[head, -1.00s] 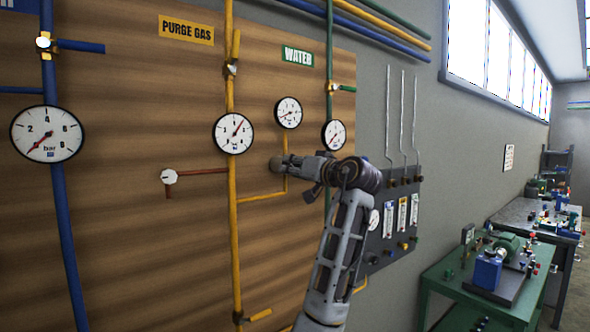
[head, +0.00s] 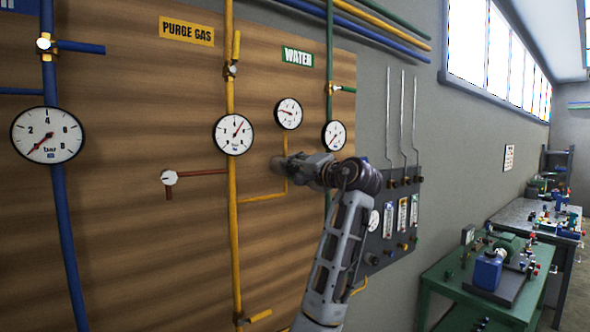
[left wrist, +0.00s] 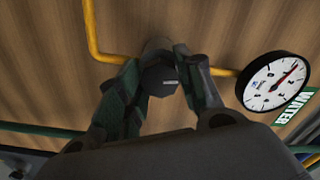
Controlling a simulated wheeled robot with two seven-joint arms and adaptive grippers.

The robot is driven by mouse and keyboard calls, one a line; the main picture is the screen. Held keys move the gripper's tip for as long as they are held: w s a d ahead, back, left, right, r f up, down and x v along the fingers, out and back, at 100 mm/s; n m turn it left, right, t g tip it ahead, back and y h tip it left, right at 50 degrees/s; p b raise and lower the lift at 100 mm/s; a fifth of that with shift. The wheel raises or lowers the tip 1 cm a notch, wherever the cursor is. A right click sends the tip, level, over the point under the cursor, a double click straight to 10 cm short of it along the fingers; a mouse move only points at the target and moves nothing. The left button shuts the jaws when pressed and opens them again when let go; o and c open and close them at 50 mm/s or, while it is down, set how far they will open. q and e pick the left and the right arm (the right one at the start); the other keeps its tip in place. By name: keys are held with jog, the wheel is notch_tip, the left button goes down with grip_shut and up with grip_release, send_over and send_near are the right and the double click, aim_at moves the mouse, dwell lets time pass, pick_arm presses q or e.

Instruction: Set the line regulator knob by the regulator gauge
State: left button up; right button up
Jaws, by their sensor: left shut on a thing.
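The regulator knob, a dark cap with a pale mark (left wrist: 160,80), sits between the fingers of my left gripper (left wrist: 158,72) in the left wrist view. The gripper is shut on it. In the head view my left gripper (head: 282,164) reaches the board from the right and hides most of the knob. The regulator gauge (head: 289,113), round and white, is just above the gripper. Its red needle points left and slightly up. The gauge also shows at the right of the left wrist view (left wrist: 274,82). My right gripper is not in view.
A yellow pipe (head: 232,200) with another gauge (head: 233,133) stands left of the gripper. A third gauge (head: 333,135) is close above my arm. A dark flowmeter panel (head: 398,225) is behind my forearm at the right. A green bench (head: 470,280) stands beyond.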

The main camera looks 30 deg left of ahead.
pick_arm(q)
jog(key=m, duration=0.5)
jog(key=shift+m, duration=2.5)
jog(key=o, duration=1)
jog(key=shift+o, duration=0.2)
jog(key=shift+d, duration=0.15)
jog(key=v, duration=1.1)
jog(key=shift+s+d, duration=0.15)
jog(key=shift+d, duration=0.25)
